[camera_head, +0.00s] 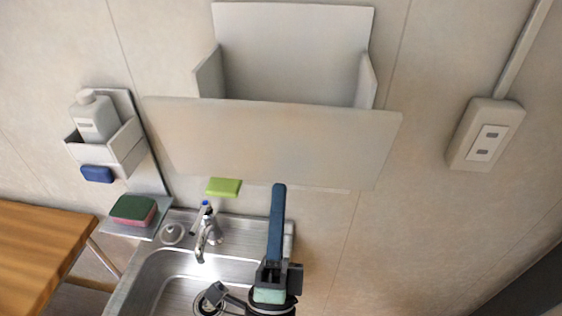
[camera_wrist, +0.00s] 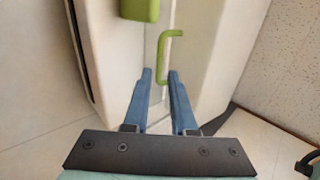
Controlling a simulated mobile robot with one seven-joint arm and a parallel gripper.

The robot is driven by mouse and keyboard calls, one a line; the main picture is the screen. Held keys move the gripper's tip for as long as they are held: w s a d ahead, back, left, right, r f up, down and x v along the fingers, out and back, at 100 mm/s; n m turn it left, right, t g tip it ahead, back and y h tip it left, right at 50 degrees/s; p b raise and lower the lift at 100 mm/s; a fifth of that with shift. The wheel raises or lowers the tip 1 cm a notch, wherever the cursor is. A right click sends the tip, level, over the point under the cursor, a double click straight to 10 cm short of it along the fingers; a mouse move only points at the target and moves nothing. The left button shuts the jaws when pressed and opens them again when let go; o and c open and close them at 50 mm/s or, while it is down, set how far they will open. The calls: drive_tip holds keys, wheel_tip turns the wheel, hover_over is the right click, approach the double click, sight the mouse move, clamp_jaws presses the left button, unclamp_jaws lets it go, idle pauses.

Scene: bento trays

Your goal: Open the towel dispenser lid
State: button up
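The white towel dispenser (camera_head: 290,40) is on the wall at the top of the head view. It has a back plate and two side walls, and a wide pale panel (camera_head: 270,142) stands across its front. The space between them looks empty; I cannot tell which part is the lid. My gripper (camera_head: 279,188) points up below the panel, with a blue finger showing.
A green block (camera_head: 224,187) is below the panel; a green piece (camera_wrist: 139,9) also shows in the wrist view. A sink (camera_head: 165,262) with a tap (camera_head: 207,236) lies below. A bottle shelf (camera_head: 128,140) is left, an outlet (camera_head: 486,134) right.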

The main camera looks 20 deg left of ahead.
sight(281, 178)
drive_tip(key=p+x, duration=0.1)
drive_tip(key=x, duration=0.3)
clamp_jaws()
drive_tip(key=shift+f, duration=0.1)
idle(1.4)
